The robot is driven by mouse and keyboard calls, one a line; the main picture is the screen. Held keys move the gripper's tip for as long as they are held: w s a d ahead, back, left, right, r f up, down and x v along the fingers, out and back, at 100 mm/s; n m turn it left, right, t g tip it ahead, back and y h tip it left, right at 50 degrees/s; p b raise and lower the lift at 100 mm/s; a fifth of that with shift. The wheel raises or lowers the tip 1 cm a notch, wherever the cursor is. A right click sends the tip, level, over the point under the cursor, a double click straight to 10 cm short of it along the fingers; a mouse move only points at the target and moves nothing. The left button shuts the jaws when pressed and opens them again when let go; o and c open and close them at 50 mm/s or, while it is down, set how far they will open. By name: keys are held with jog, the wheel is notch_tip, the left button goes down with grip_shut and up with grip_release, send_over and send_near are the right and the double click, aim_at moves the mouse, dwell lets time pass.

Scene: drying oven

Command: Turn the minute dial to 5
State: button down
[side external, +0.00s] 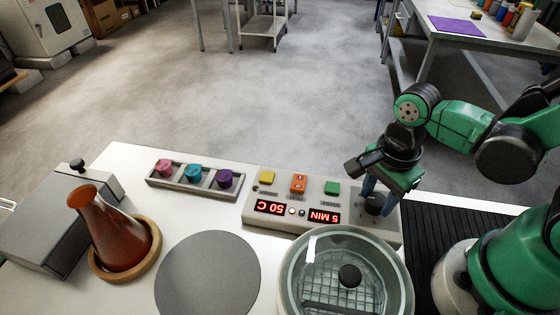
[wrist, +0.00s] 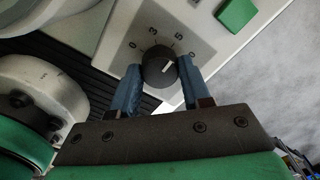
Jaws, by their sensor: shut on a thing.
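The minute dial (side external: 374,204) is a dark round knob at the right end of the grey control panel (side external: 348,232). In the wrist view the dial (wrist: 158,72) has a white pointer mark aimed right and slightly up. Printed numbers, including 0, 3 and 5, arc around its far side. My gripper (side external: 376,190) reaches down over the dial, its blue fingers one on each side and shut on it. It also shows in the wrist view (wrist: 160,80). The red minute display (side external: 324,217) reads 5 MIN, upside down in the side view.
Beside it, another display (side external: 270,208) reads 50 C. Yellow (side external: 267,177), orange (side external: 299,183) and green (side external: 332,188) buttons sit on the panel. A glass vessel (side external: 300,262) stands close in front. A brown flask (side external: 110,235) and a rack of coloured caps (side external: 194,174) are left.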

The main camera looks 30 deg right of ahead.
aim_at(375, 194)
jog(key=shift+c, duration=2)
grip_release()
jog(key=shift+r, duration=0.15)
jog(key=shift+r, duration=2.65)
jog(key=shift+w+d+r+n+t, duration=0.15)
jog(key=shift+w+n+t, duration=0.35)
jog(key=shift+n, duration=0.6)
jog(key=w+d+r+n+t, duration=0.3)
jog(key=w+r+n+t, duration=0.1)
jog(key=n, duration=1.1)
jog(key=shift+w+r+n+t, duration=0.15)
jog(key=shift+w+n+t, duration=0.25)
jog(key=shift+w+t, duration=0.55)
